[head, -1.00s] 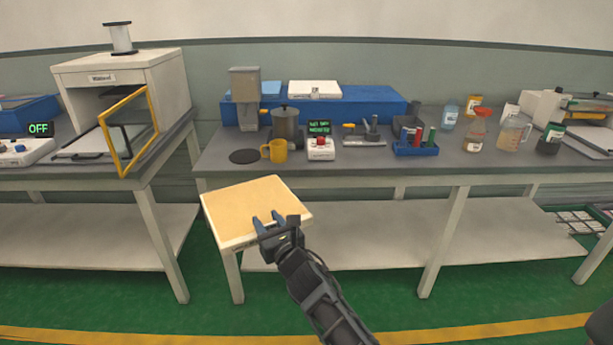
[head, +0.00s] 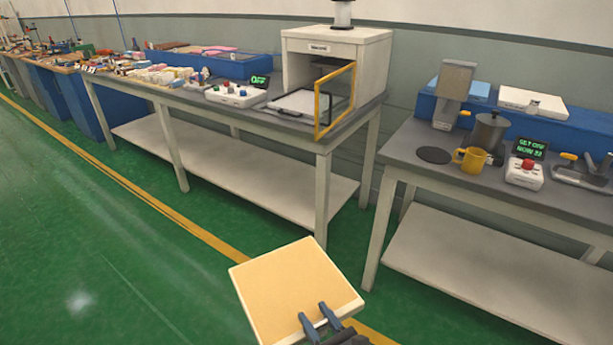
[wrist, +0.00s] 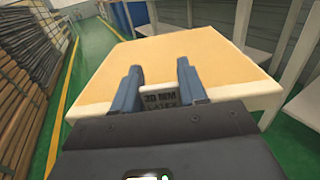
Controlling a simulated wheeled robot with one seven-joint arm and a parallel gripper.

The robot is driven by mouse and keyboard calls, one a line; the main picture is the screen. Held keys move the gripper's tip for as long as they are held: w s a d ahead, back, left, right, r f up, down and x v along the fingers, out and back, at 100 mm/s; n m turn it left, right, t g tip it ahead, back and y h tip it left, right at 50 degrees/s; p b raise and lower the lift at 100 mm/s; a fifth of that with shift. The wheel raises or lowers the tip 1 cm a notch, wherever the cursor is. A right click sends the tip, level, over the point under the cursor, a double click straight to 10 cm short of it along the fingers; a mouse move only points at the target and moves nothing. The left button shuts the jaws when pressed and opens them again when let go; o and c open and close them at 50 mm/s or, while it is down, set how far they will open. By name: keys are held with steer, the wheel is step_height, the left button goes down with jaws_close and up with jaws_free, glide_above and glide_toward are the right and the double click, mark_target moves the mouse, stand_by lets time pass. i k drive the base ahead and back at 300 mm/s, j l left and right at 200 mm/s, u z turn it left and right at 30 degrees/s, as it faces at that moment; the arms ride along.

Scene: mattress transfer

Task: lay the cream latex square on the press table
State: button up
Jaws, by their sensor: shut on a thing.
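The cream latex square (head: 290,285) is a thick flat slab held out over the green floor in the head view, clear of the tables. My gripper (head: 317,317) is shut on its near edge. I cannot tell whether this machine is the press.
A second grey-topped table (head: 400,150) at the right holds a yellow mug (head: 470,160), a pot and a control box. A control box with a green display (head: 237,95) stands left of the machine. Open green floor (head: 100,250) lies at the left.

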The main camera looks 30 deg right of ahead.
mark_target(309, 101)
steer(key=i+j, duration=0.25)
steer(key=i, duration=0.25)
steer(key=i+j, duration=0.25)
steer(key=i, duration=0.2)
steer(key=i+j+u, duration=0.1)
steer(key=i+j, duration=0.15)
steer(key=i, duration=0.25)
steer(key=i+j, duration=0.2)
steer(key=i, duration=0.25)
steer(key=i+j, duration=0.2)
steer(key=i, duration=0.3)
steer(key=j+u, duration=0.05)
